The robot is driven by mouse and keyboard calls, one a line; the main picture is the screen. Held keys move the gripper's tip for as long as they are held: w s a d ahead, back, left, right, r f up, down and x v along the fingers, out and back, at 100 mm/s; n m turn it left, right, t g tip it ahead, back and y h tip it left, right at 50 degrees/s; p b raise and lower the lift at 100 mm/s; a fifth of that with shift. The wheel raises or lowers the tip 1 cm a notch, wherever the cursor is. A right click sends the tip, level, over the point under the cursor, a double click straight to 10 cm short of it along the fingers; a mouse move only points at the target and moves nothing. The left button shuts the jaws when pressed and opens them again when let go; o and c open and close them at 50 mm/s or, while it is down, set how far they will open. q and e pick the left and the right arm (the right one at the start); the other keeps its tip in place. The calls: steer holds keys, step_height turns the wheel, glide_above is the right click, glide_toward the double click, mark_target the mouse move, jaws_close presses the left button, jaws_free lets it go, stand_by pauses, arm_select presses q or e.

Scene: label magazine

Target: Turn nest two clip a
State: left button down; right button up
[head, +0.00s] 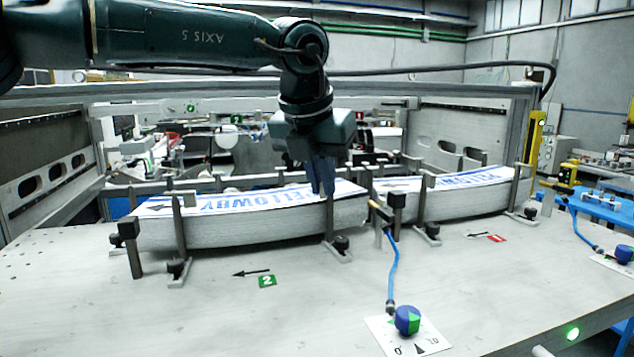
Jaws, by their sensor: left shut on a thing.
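Nest two, marked by a green "2" plate (267,281), holds a thick stack of printed labels (255,227) with blue lettering on its top sheet. My left gripper (321,188) points down over the right part of this stack. It is shut on the top of an upright clip post (329,222) at the stack's front right. The gripper hides that post's top. Other dark posts (180,235) stand along the front and left of the stack. No letter "a" can be read on any clip. My right gripper is out of view.
Nest one, with a red "1" plate (496,238), holds another label stack (455,203) to the right. A blue hose (393,265) runs to a blue and green knob (407,320) at the front. The front left of the table is clear.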

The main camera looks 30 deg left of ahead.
arm_select(q)
steer(key=shift+w+d+r+n+g+y+p, duration=0.1)
steer(key=shift+w+d+n+g+y+p, duration=0.4)
steer(key=shift+n, duration=1.15)
steer(key=shift+s+d+f+n+g+y+p, duration=0.2)
steer(key=shift+n+y+p, duration=0.35)
steer(key=shift+n+p, duration=0.75)
steer(key=shift+w+d+r+n+g+y+p, duration=0.2)
steer(key=shift+w+d+n+g+y+p, duration=0.25)
steer(key=shift+n, duration=1.5)
steer(key=c, duration=1.5)
jaws_free()
steer(key=shift+a, duration=0.1)
